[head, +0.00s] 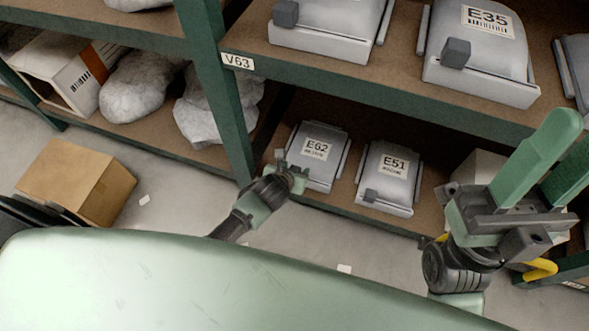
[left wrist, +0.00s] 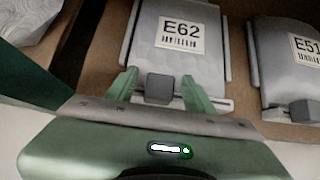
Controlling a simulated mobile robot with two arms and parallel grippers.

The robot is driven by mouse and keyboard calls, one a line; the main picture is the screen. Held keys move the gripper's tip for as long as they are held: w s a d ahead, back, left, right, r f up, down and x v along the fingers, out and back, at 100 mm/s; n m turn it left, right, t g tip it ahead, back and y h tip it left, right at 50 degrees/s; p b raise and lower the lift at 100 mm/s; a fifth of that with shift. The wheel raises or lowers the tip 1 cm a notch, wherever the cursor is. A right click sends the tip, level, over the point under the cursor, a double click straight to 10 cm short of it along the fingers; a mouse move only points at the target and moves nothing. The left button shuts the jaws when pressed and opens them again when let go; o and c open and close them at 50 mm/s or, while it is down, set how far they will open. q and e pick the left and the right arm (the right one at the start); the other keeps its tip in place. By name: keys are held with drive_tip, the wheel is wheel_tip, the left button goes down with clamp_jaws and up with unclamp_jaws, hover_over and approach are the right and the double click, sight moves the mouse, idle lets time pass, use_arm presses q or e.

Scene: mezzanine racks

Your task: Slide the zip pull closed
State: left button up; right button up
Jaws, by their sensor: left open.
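A grey case labelled E62 (head: 318,150) lies on the lower rack shelf; it also fills the middle of the left wrist view (left wrist: 182,62). Its dark grey block-shaped zip pull (left wrist: 159,88) sits at the front edge of the case. My left gripper (head: 288,170) is at the front left corner of this case and hides the pull in the head view. In the left wrist view its two green fingers (left wrist: 162,86) stand open, one on each side of the pull, with gaps visible. My right gripper (head: 574,138) is at the right, fingers apart and empty.
A similar case E51 (head: 388,176) lies to the right of E62. Case E35 (head: 482,52) is on the shelf above. A green rack post (head: 218,90) stands left of E62. A cardboard box (head: 78,182) sits on the floor at left.

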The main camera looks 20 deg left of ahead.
use_arm(q)
clamp_jaws()
idle(1.3)
